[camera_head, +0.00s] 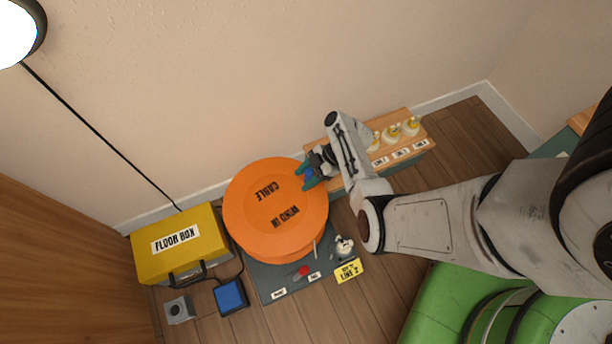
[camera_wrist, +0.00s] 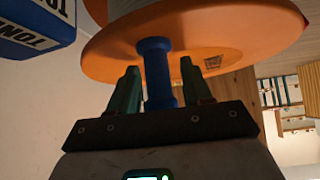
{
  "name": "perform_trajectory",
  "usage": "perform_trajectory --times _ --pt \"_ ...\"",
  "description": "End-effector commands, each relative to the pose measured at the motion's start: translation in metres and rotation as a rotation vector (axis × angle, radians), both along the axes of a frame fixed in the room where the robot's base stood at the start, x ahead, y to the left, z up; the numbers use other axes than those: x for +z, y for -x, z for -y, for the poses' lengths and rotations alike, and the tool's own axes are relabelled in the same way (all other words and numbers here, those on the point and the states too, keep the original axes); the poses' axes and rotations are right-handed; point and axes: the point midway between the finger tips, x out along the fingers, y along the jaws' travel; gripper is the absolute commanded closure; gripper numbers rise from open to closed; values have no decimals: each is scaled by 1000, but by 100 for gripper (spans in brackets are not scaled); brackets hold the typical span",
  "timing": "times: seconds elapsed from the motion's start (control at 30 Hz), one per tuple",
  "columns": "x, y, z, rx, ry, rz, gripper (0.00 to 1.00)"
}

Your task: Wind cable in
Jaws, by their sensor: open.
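A large orange cable reel (camera_head: 275,212) marked "CABLE" and "WIND IN" sits on a dark grey base (camera_head: 272,287) in the head view. In the wrist view the orange disc (camera_wrist: 235,45) fills the upper part, and a blue crank handle (camera_wrist: 156,75) stands out from it. My gripper (camera_head: 310,174) is at the reel's upper right edge in the head view. In the wrist view my gripper (camera_wrist: 160,84) has its green fingers apart on either side of the blue handle, with gaps showing. The handle is mostly hidden in the head view.
A yellow floor box (camera_head: 180,243) stands left of the reel, with a blue box (camera_head: 231,297) and a grey block (camera_head: 179,310) in front. A red knob (camera_head: 302,272) and a "LINE 2" sign (camera_head: 348,270) are nearby. A wooden rack (camera_head: 413,151) with several bottle-like items stands right.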

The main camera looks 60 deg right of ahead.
Motion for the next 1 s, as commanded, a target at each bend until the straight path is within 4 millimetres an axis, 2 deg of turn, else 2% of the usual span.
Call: perform_trajectory --times 0.17,0.67,1.0 --pt "0 0 0 0 0 0 52" --pt "0 0 0 0 0 0 100" --pt "0 0 0 0 0 0 100"
